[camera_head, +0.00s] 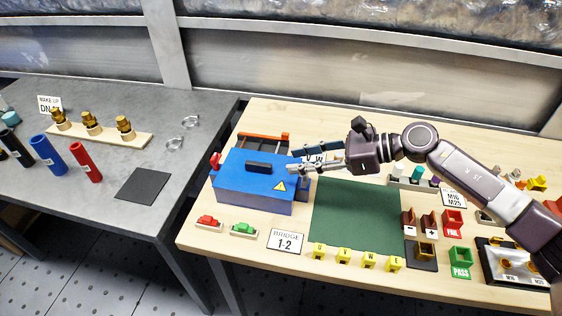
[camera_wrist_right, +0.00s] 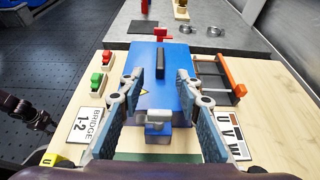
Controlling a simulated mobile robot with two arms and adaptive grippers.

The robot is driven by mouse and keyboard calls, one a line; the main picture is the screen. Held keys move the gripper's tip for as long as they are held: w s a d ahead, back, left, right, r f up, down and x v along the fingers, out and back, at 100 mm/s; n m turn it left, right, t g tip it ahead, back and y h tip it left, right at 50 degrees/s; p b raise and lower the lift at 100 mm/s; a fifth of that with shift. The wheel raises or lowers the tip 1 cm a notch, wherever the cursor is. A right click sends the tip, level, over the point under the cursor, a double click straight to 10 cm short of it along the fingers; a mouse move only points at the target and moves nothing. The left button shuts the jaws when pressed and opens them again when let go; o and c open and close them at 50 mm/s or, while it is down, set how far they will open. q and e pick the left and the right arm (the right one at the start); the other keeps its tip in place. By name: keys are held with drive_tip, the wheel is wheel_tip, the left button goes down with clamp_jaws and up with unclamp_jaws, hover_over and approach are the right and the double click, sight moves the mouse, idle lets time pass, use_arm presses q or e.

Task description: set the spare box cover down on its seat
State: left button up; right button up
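A blue box with a flat blue cover (camera_head: 258,172) stands at the left of the wooden table. The cover has a black bar handle (camera_head: 258,166) on top and a yellow warning triangle; it also shows in the right wrist view (camera_wrist_right: 157,92). It looks level on the box, but I cannot tell whether it is fully seated. My right gripper (camera_head: 292,169) is at the right end of the box. In the right wrist view its fingers (camera_wrist_right: 159,88) are apart with nothing clearly gripped between them. The handle lies beyond the fingertips.
A dark frame with an orange bar (camera_head: 263,136) lies behind the box. Red (camera_head: 208,222) and green (camera_head: 243,229) pieces and a BRIDGE 1-2 card (camera_head: 286,242) stand in front. A green mat (camera_head: 355,217) is bare to the right. A grey table (camera_head: 190,168) adjoins on the left.

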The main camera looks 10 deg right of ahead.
drive_tip(key=shift+v, duration=1.15)
drive_tip(key=shift+r, duration=0.1)
